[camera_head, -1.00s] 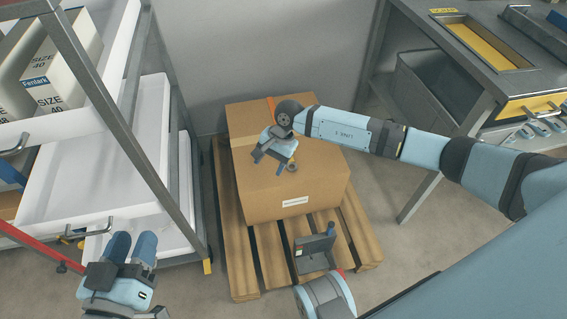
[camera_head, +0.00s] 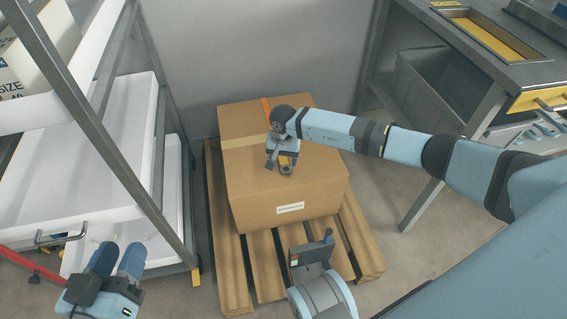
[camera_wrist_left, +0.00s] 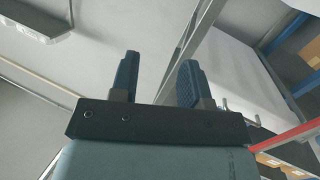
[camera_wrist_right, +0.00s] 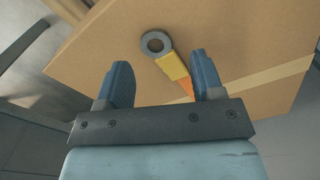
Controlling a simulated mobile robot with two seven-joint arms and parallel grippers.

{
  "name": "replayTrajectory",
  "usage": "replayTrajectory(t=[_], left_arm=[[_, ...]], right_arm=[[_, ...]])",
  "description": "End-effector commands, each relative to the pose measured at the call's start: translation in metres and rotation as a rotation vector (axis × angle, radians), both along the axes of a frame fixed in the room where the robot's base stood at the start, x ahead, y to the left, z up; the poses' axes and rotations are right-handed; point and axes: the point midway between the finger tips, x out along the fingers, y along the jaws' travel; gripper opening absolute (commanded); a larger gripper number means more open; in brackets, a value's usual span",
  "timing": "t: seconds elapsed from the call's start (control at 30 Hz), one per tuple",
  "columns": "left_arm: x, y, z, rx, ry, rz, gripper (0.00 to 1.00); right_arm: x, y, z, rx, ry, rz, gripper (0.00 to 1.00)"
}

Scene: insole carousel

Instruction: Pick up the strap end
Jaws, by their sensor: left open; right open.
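The strap end is a yellow piece (camera_wrist_right: 173,66) with a dark grey ring (camera_wrist_right: 145,43) at its tip, on an orange strap (camera_wrist_right: 186,88). It lies over the cardboard box (camera_head: 250,190); in the head view the ring (camera_head: 286,170) shows just beyond my right gripper. My right gripper (camera_wrist_right: 160,64) is open, fingers pointing down at the box. In its wrist view the yellow piece lies between the fingers, nearer the right one, with no clear contact. My left gripper (camera_head: 118,252) is open and empty at the lower left, away from the box.
The box rests on a wooden pallet (camera_head: 262,262). A metal rack with white shelves (camera_head: 90,150) stands at left, its post (camera_head: 120,145) near my left gripper. A grey workbench (camera_head: 478,60) stands at right. Bare floor (camera_head: 385,215) shows between pallet and bench.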

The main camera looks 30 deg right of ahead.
Motion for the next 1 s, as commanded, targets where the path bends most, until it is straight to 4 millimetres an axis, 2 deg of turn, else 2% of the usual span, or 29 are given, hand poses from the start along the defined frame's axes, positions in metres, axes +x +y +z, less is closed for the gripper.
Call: replayTrajectory(t=[0.2, 0.33, 0.6, 0.67, 0.8, 1.0], left_arm=[[0.008, 0.005, -0.006, 0.051, -0.088, 0.003, 0.43], [0.014, 0.008, -0.002, 0.088, -0.154, 0.006, 0.43], [0.017, 0.010, 0.007, 0.106, -0.192, 0.005, 0.43], [0.017, 0.010, 0.006, 0.104, -0.190, 0.005, 0.43], [0.016, 0.009, 0.005, 0.103, -0.186, 0.005, 0.43], [0.015, 0.009, 0.003, 0.102, -0.179, 0.005, 0.43]], right_arm=[[0.005, -0.002, -0.031, 0.002, 0.002, -0.002, 0.61], [0.006, -0.003, -0.048, 0.002, 0.002, -0.001, 0.61], [0.007, -0.004, -0.050, 0.000, 0.000, 0.000, 0.61], [0.007, -0.004, -0.050, 0.000, 0.000, -0.001, 0.50], [0.007, -0.004, -0.050, 0.001, 0.001, -0.001, 0.18], [0.007, -0.004, -0.050, 0.000, 0.000, -0.001, 0.17]])
